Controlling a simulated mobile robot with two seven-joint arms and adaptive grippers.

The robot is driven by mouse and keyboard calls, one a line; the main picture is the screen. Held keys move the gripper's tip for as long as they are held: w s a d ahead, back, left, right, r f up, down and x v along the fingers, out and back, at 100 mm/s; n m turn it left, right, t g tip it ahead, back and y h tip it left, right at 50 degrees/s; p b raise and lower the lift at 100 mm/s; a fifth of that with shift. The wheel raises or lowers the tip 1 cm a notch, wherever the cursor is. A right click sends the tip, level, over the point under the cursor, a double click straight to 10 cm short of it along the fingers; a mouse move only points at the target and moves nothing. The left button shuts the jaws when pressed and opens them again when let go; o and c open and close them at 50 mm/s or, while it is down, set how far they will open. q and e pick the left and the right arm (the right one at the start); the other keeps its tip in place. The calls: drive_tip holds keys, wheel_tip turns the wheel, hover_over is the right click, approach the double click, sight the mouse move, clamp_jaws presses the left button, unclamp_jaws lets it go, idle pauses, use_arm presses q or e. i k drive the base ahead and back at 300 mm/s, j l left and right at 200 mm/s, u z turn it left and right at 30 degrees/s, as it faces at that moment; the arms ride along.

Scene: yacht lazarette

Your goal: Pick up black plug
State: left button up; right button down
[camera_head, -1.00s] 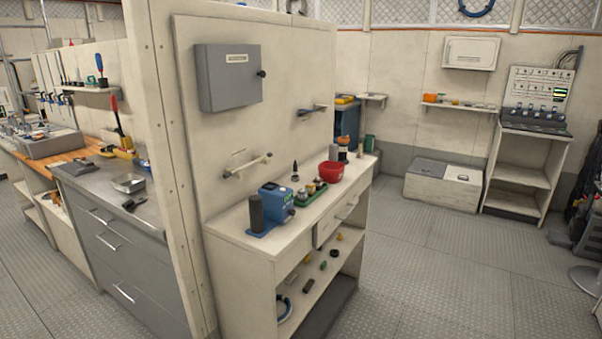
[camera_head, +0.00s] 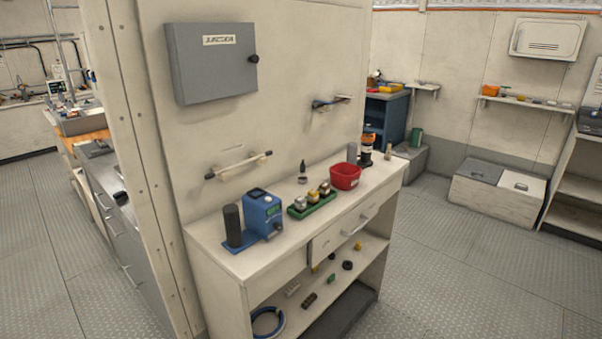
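I cannot tell for sure which thing is the black plug. A small black round piece (camera_head: 347,265) lies on the lower shelf of the white bench, towards its right part. A small dark pointed item (camera_head: 303,167) stands on the bench top near the wall. All are too small to make out well. Neither of my grippers is in view.
The white bench (camera_head: 215,243) holds a blue device (camera_head: 263,215), a green tray (camera_head: 312,205) and a red bin (camera_head: 346,176). Its lower shelf also holds a blue coil (camera_head: 268,321) and several small parts. The metal floor (camera_head: 430,270) right of the bench is clear.

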sight(302, 179)
drive_tip(key=i+l+u, duration=0.15)
drive_tip(key=l, duration=0.3)
drive_tip(key=i+l+u, duration=0.2)
drive_tip(key=l, duration=0.25)
drive_tip(key=i+l+u, duration=0.15)
drive_tip(key=l, duration=0.3)
drive_tip(key=i+l+u, duration=0.2)
drive_tip(key=l, duration=0.3)
drive_tip(key=i+l+u, duration=0.15)
drive_tip(key=l, duration=0.4)
drive_tip(key=l+u, duration=0.2)
drive_tip(key=l, duration=0.3)
